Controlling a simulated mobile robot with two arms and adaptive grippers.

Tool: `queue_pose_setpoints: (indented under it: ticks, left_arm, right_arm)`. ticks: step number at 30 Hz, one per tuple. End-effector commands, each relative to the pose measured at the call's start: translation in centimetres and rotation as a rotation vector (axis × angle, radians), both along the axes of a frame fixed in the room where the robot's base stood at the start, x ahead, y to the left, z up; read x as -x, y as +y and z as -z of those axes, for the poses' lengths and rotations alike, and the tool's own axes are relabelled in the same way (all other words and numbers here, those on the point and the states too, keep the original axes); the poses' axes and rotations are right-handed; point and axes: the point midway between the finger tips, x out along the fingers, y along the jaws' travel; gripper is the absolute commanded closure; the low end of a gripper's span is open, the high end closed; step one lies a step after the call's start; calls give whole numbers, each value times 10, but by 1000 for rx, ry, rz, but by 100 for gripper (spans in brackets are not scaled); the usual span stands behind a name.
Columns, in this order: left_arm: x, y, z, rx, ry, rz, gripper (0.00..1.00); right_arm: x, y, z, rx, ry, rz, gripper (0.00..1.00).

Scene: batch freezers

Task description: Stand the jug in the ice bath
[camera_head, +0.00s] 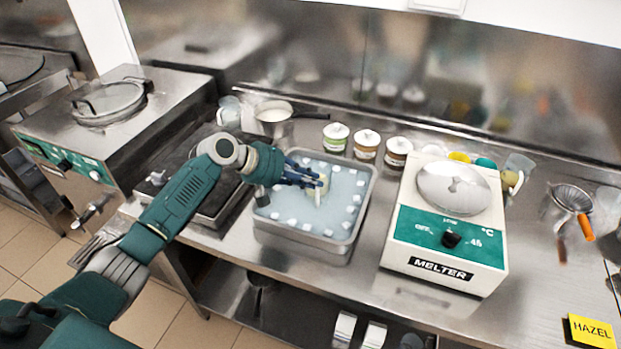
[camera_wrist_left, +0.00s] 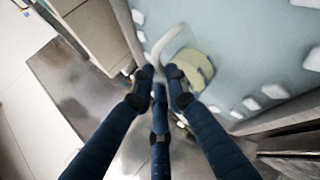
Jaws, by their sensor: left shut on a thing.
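The ice bath is a steel tray (camera_head: 349,238) of pale blue water with several ice cubes, on the counter in the middle of the head view. The jug (camera_head: 321,191) is clear with cream-coloured contents and appears within the tray's outline. My left gripper (camera_head: 313,180) reaches over the tray from the left and is shut on the jug's handle. In the left wrist view, the fingers meet at the pale curved handle (camera_wrist_left: 166,42), with the cream contents (camera_wrist_left: 195,68) just beyond. Whether the jug's base rests on the tray floor cannot be told. My right gripper is not in view.
A white and green melter (camera_head: 445,240) stands right of the tray. Several lidded tubs (camera_head: 366,146) line up behind it, with a saucepan (camera_head: 273,117) at the back left. A dark hob-like unit (camera_head: 175,175) and a batch freezer (camera_head: 100,125) stand left.

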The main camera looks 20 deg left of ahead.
Motion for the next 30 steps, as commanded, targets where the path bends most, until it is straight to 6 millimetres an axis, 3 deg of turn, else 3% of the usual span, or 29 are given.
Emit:
queue_pose_setpoints:
  ticks: [9, 10, 13, 24, 30]
  left_arm:
    - [-1, 0, 2, 2, -2, -1, 100]
    - [0, 0, 3, 0, 0, 0, 84]
    - [0, 0, 3, 0, 0, 0, 66]
    - [1, 1, -2, -2, -1, 0, 66]
    - [18, 22, -19, -5, -3, 0, 66]
  right_arm:
    - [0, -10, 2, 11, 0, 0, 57]
    - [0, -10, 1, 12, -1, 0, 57]
    - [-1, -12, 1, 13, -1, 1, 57]
    - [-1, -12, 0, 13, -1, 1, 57]
    - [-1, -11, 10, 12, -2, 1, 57]
